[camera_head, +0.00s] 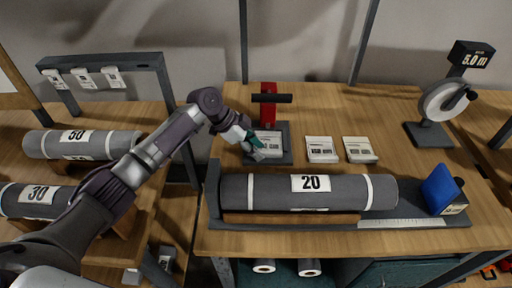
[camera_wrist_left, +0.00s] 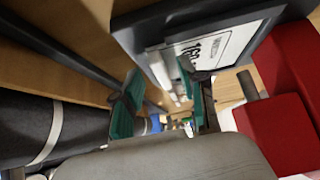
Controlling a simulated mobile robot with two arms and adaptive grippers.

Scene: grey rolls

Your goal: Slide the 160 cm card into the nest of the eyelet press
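The eyelet press has a red column (camera_head: 268,116), a black lever and a dark base plate (camera_head: 284,159). A white card (camera_head: 268,137) lies on that base below the lever. My left gripper (camera_head: 256,149) is at the card's near-left side. Its teal fingers (camera_wrist_left: 163,105) stand apart, one overlapping the card's edge in view. My right gripper is not in view.
Two white cards (camera_head: 321,150) (camera_head: 359,150) lie right of the press. A grey roll marked 20 (camera_head: 270,192) lies in front, with a blue block (camera_head: 440,188) at its right. A "5.0 m" wheel stand (camera_head: 428,134) stands at right. More rolls (camera_head: 95,145) lie left.

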